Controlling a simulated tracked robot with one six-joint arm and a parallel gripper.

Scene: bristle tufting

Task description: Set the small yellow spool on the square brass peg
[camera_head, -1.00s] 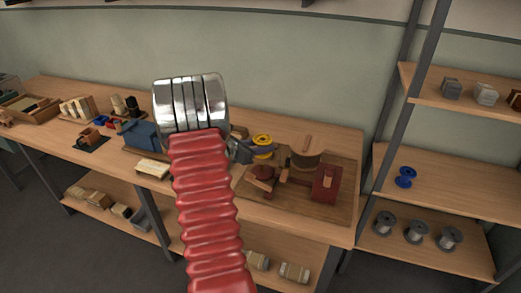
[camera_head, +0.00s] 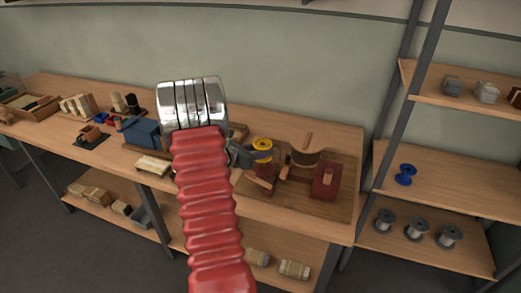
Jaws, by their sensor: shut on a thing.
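The small yellow spool (camera_head: 262,144) is upright above the tufting board, at the centre right of the head view. My gripper (camera_head: 257,154) is shut on it, with dark fingers around its middle. My red ribbed arm hides part of the wrist. Below the spool is a dark red-brown piece (camera_head: 265,174), partly covered by the gripper. I cannot make out the square brass peg for certain. A small tan upright piece (camera_head: 328,172) stands on the red block (camera_head: 325,186) to the right.
A wooden reel with a handle (camera_head: 305,157) stands close to the right of the spool. The dark board (camera_head: 315,207) has bare room at its front. A blue box (camera_head: 141,132) sits left of my arm. A shelf rack (camera_head: 420,150) stands at the right.

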